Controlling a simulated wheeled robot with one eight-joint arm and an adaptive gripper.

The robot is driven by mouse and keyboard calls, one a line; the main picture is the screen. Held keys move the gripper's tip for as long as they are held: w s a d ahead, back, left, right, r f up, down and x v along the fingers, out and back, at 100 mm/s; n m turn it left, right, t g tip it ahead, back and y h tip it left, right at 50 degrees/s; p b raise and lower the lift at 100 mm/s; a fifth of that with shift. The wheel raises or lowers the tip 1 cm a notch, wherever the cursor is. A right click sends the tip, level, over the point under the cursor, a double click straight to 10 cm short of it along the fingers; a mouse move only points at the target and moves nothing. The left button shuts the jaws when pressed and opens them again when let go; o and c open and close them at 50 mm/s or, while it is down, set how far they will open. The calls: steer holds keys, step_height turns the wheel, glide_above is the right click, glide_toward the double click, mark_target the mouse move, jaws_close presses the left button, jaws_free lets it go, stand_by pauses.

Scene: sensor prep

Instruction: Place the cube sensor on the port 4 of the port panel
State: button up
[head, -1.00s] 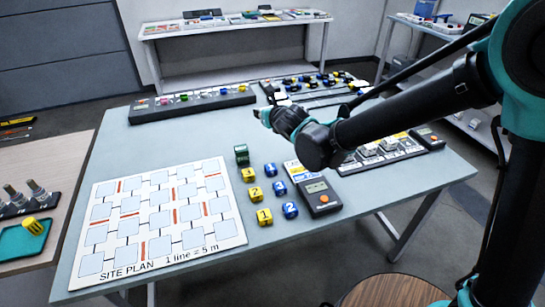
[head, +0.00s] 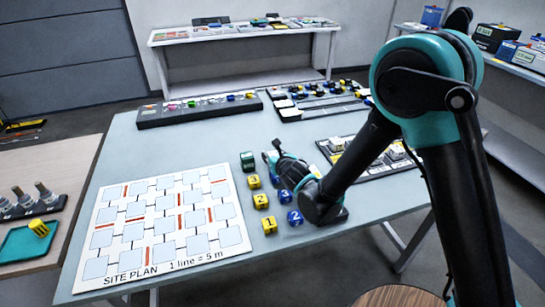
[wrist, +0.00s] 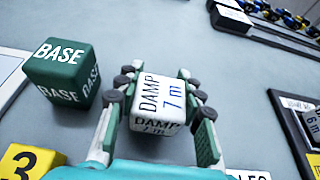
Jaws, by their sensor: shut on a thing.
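A white cube (wrist: 158,98) marked "DAMP 7 m" sits between the fingers of my gripper (wrist: 160,92) in the wrist view. My gripper is shut on this cube. In the head view my gripper (head: 272,158) is low over the table, just right of the green cube; the held cube is hard to make out there. I cannot tell whether it touches the table. A long dark panel (head: 155,122) with coloured pieces in a row, possibly the port panel, lies at the back left of the table. Its port numbers are too small to read.
A green "BASE" cube (head: 247,161) stands close left of my gripper, also in the wrist view (wrist: 62,72). Yellow cubes (head: 262,201) and blue cubes (head: 285,196) are nearby. The site plan (head: 160,256) lies left. A dark rack (head: 322,148) with white pieces lies right.

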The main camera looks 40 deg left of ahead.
steer(key=shift+f, duration=0.5)
steer(key=shift+f, duration=0.1)
steer(key=o, duration=1.2)
steer(key=shift+c, duration=0.2)
steer(key=v, duration=1.2)
